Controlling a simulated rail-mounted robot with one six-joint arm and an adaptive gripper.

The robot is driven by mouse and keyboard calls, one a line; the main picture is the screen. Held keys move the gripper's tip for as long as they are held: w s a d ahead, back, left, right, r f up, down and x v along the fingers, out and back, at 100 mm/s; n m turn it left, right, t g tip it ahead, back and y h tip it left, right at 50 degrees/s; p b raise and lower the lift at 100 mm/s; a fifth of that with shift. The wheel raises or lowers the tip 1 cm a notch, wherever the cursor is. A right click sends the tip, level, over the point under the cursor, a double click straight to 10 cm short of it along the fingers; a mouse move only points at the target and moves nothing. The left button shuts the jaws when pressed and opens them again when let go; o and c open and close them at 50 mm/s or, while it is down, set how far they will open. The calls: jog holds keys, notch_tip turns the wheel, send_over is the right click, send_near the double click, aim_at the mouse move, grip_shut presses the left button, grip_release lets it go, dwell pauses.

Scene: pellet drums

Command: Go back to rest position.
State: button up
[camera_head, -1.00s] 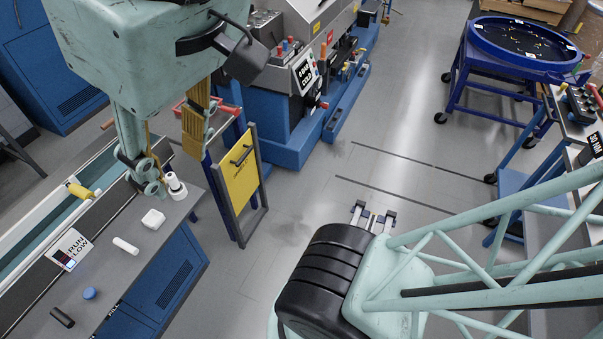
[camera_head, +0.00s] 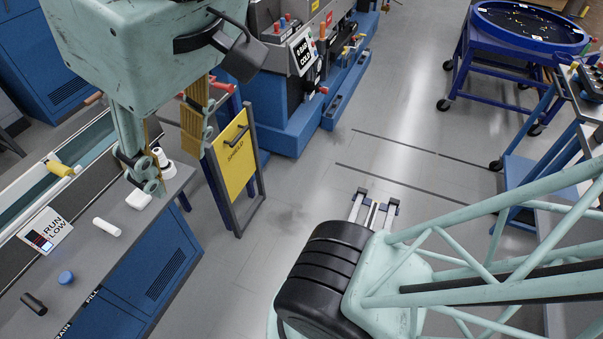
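My gripper (camera_head: 377,198) shows past the black rounded joint of my pale green truss arm, near the picture's middle. Its two fingers, with dark tips, stand apart, and I see nothing held between them. Grey floor (camera_head: 310,200) lies beneath and around it in the picture. Its base is hidden behind my arm.
At left, a grey bench (camera_head: 110,265) holds a white block (camera_head: 138,199), a white cylinder (camera_head: 106,227) and a blue cap (camera_head: 66,278). A yellow panel (camera_head: 235,152) stands beside it. A blue cart carries a round tub (camera_head: 530,27) at upper right. The middle floor is clear.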

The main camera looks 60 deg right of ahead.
notch_tip(320, 180, down, 7)
jog(key=b, duration=0.6)
jog(key=shift+s, duration=0.15)
jog(key=shift+a, duration=0.1)
